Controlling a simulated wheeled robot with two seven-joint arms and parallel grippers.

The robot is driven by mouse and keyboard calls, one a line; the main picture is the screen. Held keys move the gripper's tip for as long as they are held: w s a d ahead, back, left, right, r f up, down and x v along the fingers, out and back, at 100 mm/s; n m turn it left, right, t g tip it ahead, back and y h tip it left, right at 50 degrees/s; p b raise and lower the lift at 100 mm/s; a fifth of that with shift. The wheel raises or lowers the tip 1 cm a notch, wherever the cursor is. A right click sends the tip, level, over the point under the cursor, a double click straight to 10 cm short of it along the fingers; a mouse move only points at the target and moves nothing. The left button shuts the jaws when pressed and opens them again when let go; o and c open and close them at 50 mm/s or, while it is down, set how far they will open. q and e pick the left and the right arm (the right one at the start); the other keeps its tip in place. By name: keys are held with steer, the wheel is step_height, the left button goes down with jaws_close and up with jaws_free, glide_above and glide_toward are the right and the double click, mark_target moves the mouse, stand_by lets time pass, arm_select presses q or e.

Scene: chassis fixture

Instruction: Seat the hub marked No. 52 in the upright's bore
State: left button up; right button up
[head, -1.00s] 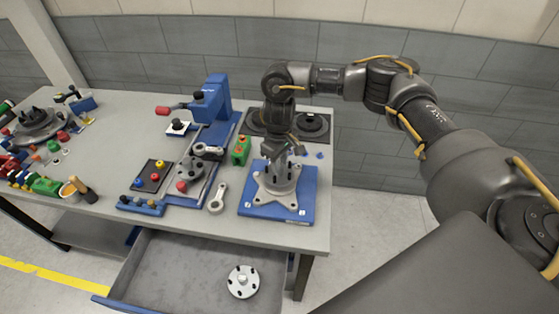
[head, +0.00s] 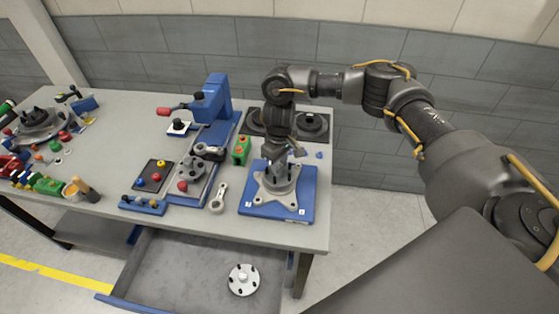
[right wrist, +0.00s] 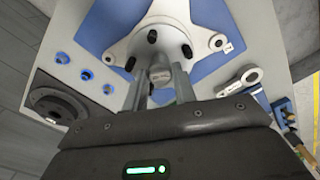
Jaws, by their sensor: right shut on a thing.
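The upright (head: 291,201) is a pale grey star-shaped casting on a blue plate (head: 257,210) at the table's right end. My right gripper (head: 281,158) points down over its middle. In the right wrist view, the gripper (right wrist: 160,92) is shut on the short central boss of a hub (right wrist: 160,73), with dark studs around it. The hub is over the upright's centre; I cannot tell how deep it sits. The bore is hidden, and no number is readable. Another silver hub with dark studs (head: 243,279) lies in the open drawer. My left gripper is not in view.
A dark mat with black round parts (head: 312,124) lies behind the upright. A green block (head: 241,150), a grey link (head: 217,198) and a blue press (head: 213,105) stand to its left. The open drawer (head: 180,270) juts out below the table's front edge.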

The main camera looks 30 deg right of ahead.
steer(key=shift+f, duration=0.3)
stand_by(0.6)
steer(key=o, duration=0.7)
steer(key=shift+r+p, duration=1.5)
steer(key=shift+p, duration=0.45)
steer(key=o, duration=0.5)
steer(key=shift+o, duration=0.2)
